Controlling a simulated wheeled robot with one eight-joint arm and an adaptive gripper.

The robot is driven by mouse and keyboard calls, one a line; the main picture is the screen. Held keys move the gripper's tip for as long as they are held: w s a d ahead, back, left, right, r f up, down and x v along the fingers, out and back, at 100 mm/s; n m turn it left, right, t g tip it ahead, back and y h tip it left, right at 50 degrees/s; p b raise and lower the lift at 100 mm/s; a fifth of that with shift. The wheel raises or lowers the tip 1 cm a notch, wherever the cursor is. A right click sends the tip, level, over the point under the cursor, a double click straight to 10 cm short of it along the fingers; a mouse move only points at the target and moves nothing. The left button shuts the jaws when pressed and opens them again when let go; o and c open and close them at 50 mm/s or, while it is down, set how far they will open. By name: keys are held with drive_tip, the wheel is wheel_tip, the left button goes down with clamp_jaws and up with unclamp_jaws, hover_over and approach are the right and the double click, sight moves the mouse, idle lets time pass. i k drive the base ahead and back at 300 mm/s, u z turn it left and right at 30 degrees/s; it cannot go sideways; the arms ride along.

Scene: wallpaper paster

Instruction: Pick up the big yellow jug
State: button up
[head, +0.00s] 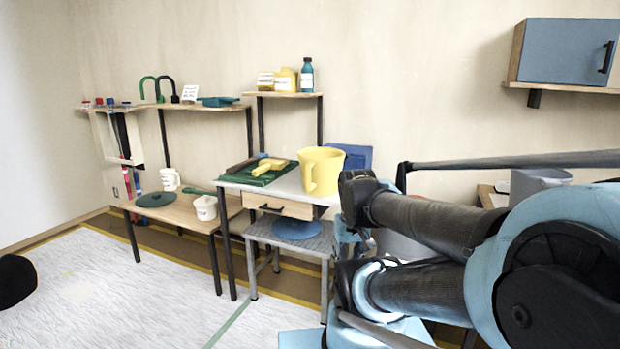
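The big yellow jug (321,172) stands upright on the grey-topped table (290,183), near its right end. Its handle faces the front left. My arm's dark and light-blue links fill the right side of the head view, and one dark joint shows close beside the jug's right side in the picture. I cannot tell whether that joint touches the jug or is only nearer to the camera. My gripper's fingers cannot be made out in this view.
A green mat (248,176) with a yellow-handled tool (268,166) lies left of the jug. A blue panel (358,157) stands behind it. A lower wooden table (165,208) holds a white mug (170,179) and a small tub (205,208). Pale floor (110,290) is open at front left.

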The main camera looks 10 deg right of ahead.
sight(320, 167)
drive_tip(key=u, duration=0.05)
drive_tip(key=i, duration=0.5)
drive_tip(key=z, duration=0.85)
drive_tip(key=k, duration=0.45)
drive_tip(key=z, duration=0.2)
drive_tip(key=i, duration=0.45)
